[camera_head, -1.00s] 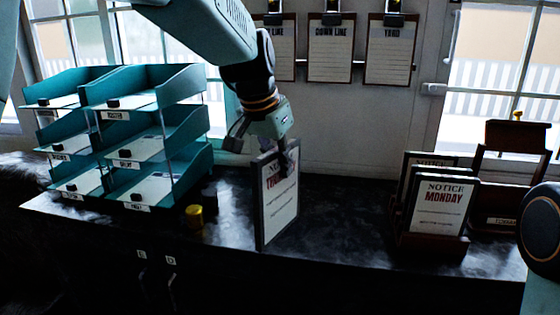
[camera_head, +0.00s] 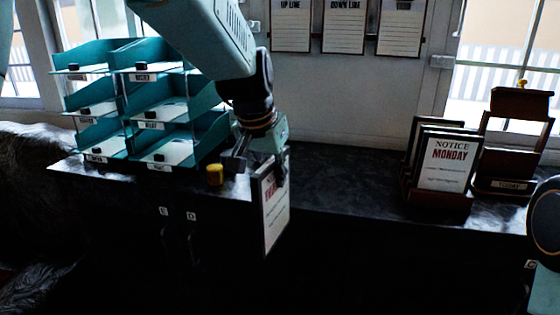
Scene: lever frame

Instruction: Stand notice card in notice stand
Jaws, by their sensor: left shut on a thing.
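My left gripper (camera_head: 262,165) is shut on the top edge of a notice card (camera_head: 275,210). The card is a dark-framed white board headed in red letters, partly hidden by the fingers. It hangs upright, turned at an angle, in front of the counter's front edge. The notice stand (camera_head: 507,186) is a dark wooden stand with a label reading "TODAY" at the right of the counter; no card shows in it. A rack (camera_head: 437,200) left of it holds several notice cards, the front one reading "NOTICE MONDAY" (camera_head: 447,163). My right gripper is not in view.
Teal letter trays (camera_head: 190,153) stand at the left of the counter (camera_head: 345,187), with a small yellow pot (camera_head: 214,175) beside them. The counter between my left gripper and the rack is clear. Clipboards (camera_head: 344,27) hang on the back wall.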

